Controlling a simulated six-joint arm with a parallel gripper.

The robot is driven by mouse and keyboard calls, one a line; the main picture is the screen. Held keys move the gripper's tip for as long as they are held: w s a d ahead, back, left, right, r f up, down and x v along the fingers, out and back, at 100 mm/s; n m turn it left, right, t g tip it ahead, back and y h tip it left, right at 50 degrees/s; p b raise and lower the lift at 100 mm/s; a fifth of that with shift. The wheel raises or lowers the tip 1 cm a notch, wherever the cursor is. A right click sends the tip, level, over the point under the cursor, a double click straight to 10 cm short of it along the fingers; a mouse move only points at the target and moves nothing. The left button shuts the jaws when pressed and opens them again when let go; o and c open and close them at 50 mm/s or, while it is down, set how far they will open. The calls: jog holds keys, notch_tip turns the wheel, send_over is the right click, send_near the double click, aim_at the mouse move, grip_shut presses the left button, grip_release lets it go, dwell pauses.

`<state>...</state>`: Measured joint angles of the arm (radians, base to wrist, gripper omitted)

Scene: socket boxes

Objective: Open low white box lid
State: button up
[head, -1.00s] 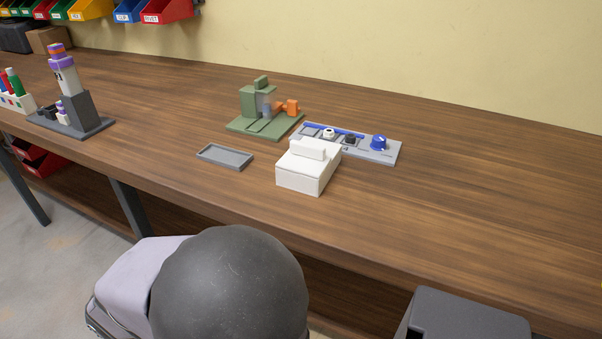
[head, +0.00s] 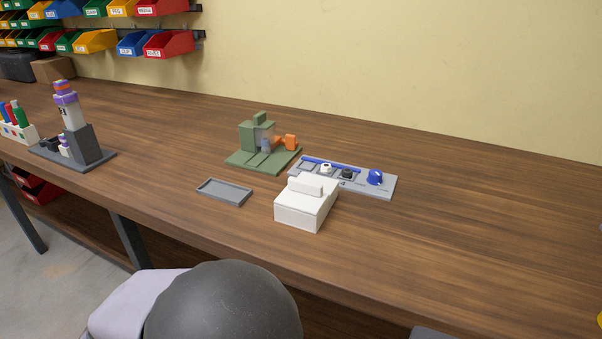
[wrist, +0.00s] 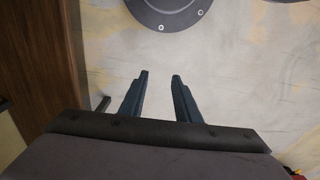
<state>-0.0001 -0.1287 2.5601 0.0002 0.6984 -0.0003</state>
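The low white box (head: 300,213) stands on the wooden bench, right of the middle. Its lid (head: 315,193) lies flat and shut on top, with a raised white block (head: 305,185) as a handle. My gripper (wrist: 158,76) shows only in the wrist view. Its two dark fingers are apart with nothing between them, above the pale floor. The box is not in the wrist view, so my gripper is away from it.
A grey tray (head: 224,198) lies left of the box. A grey panel with a blue knob (head: 375,177) stands close behind it. A green fixture (head: 257,147) is further back. The bench (head: 450,240) to the right is clear.

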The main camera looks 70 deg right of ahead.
jog(key=w+d+r+p, duration=0.2)
jog(key=w+r+p, duration=0.1)
jog(key=r+p, duration=0.8)
jog(key=w+d+r+t+p, duration=0.1)
jog(key=w+d+r+p, duration=0.1)
jog(key=r+p, duration=0.95)
jog(key=w+d+r+p, duration=0.2)
jog(key=w+r+p, duration=0.1)
jog(key=r+p, duration=0.85)
jog(key=g+p, duration=0.2)
jog(key=g, duration=0.4)
send_near(304, 181)
jog(key=shift+s+d+f, duration=0.1)
jog(key=shift+s+f, duration=0.35)
jog(key=shift+f, duration=0.15)
jog(key=shift+p+x, duration=1)
jog(key=shift+x, duration=2.65)
jog(key=shift+w+f, duration=0.1)
jog(key=shift+w, duration=0.05)
